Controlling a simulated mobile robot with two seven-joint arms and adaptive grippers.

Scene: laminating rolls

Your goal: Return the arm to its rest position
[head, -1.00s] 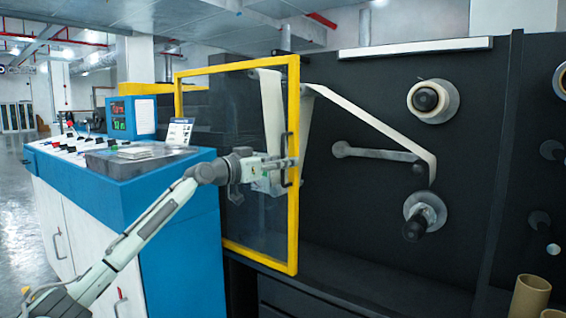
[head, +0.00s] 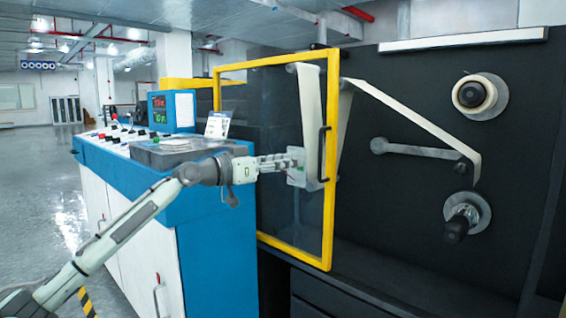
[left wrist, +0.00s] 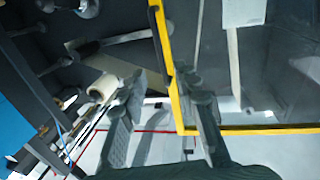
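My left arm comes in from the lower left in the head view. Its gripper (head: 298,160) is in front of the clear panel of the yellow-framed door (head: 329,215), just left of the dark door handle (head: 322,155). In the left wrist view the two fingers (left wrist: 162,100) stand apart with nothing held between them. The yellow frame (left wrist: 163,45) runs behind the gap, close to the right finger. The door stands swung out from the dark machine. My right gripper is not in view.
A blue and white control cabinet (head: 215,240) stands beside my left arm, with a display box (head: 172,111) on top. The dark machine wall (head: 410,90) carries rollers, a roll (head: 475,95) and a pale web (head: 410,120). Open floor (head: 45,190) lies at the left.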

